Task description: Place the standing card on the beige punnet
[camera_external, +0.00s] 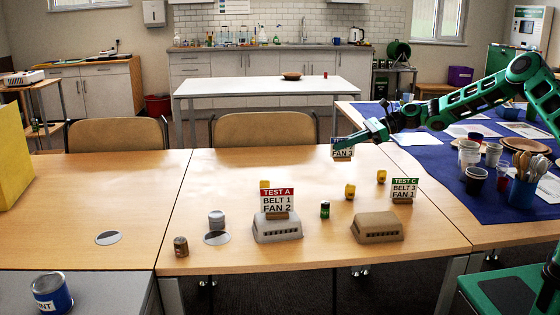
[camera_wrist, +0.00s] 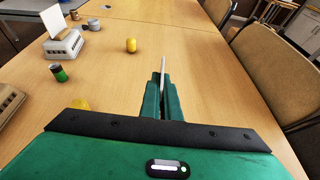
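My gripper (camera_external: 365,137) is over the back right of the wooden table, its fingers shut on a small card with a blue top reading FAN 3 (camera_external: 342,149). In the wrist view the card (camera_wrist: 163,72) shows edge-on between the fingers, upright. Its height above the table is hard to tell. The beige punnet (camera_external: 378,229) lies upturned at the front right of the table, nearer the camera than my gripper; part of it shows at the left edge of the wrist view (camera_wrist: 9,104). A green TEST C card (camera_external: 404,187) stands by its back right, apparently on the table.
A grey punnet (camera_external: 277,232) left of the beige one carries a red TEST A card (camera_external: 277,200). Yellow cylinders (camera_external: 350,191), a dark green can (camera_external: 325,210), a brown can (camera_external: 181,246) and a grey jar (camera_external: 216,221) stand around. Cups crowd the blue cloth (camera_external: 440,166) at right.

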